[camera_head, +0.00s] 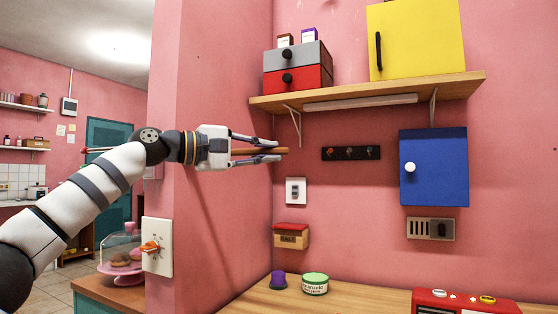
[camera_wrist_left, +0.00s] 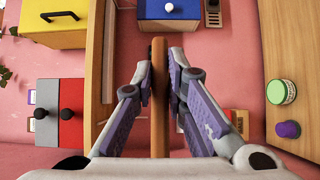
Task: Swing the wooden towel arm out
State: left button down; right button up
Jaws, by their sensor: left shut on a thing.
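The wooden towel arm (camera_head: 265,151) is a slim brown bar below the shelf, by the pink wall corner. In the left wrist view the towel arm (camera_wrist_left: 160,95) runs lengthwise between my fingers. My left gripper (camera_head: 268,149) is shut on it, one finger on each side. The bar's tip shows just past the fingertips in the head view. The bar's mount on the wall is hidden behind my gripper. My right gripper is in neither view.
The wooden shelf (camera_head: 365,92) above carries a grey and red drawer box (camera_head: 297,80) and a yellow cabinet (camera_head: 420,40). A blue cabinet (camera_head: 434,175) and hook rail (camera_head: 351,153) are on the wall. The counter (camera_head: 260,299) below holds a green-lidded tub (camera_head: 315,285).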

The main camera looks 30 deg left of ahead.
pick_arm(q)
jog(key=shift+s+d+m+g+h+b, duration=0.1)
jog(key=shift+s+m+g+h+b, duration=0.2)
jog(key=shift+s+m+g+h, duration=0.65)
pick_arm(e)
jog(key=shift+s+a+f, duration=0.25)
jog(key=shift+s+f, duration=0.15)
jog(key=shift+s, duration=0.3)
pick_arm(q)
jog(key=shift+s+t, duration=0.25)
jog(key=shift+s, duration=0.05)
jog(key=c, duration=1.6)
grip_release()
jog(key=shift+s, duration=0.1)
jog(key=v, duration=1.2)
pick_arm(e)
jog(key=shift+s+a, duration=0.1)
